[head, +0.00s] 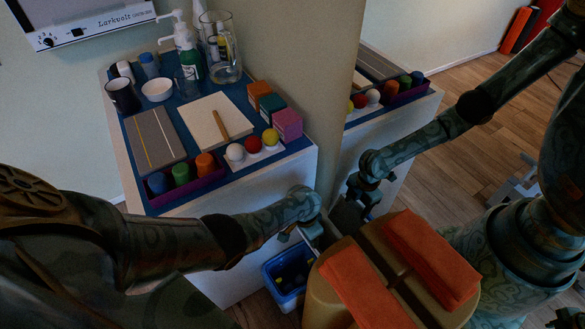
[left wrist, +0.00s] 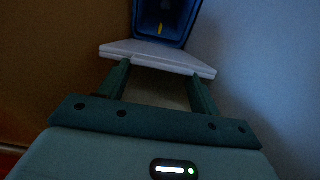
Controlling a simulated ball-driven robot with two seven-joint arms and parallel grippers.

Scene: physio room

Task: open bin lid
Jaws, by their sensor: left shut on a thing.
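The blue bin (head: 268,277) stands on the floor beside the white cabinet, its top open, with small dark and yellow items inside. Its interior also shows at the top of the left wrist view (left wrist: 163,12). My left gripper (head: 312,228) is just above the bin's far right side. In the left wrist view its two fingers (left wrist: 158,85) are shut on the pale grey lid (left wrist: 155,56), gripping near its edge. The lid is raised off the bin opening. In the head view the gripper hides most of it. My right gripper is not in view; the arm at right appears to be a mirror reflection.
The cabinet top (head: 240,178) holds cups, bottles, a jug, blocks and balls. A tall mirror (head: 455,40) reflects the cabinet and my arm. A tan round-topped thing with a folded orange cloth (head: 362,290) stands close to the bin's right, leaving little room there.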

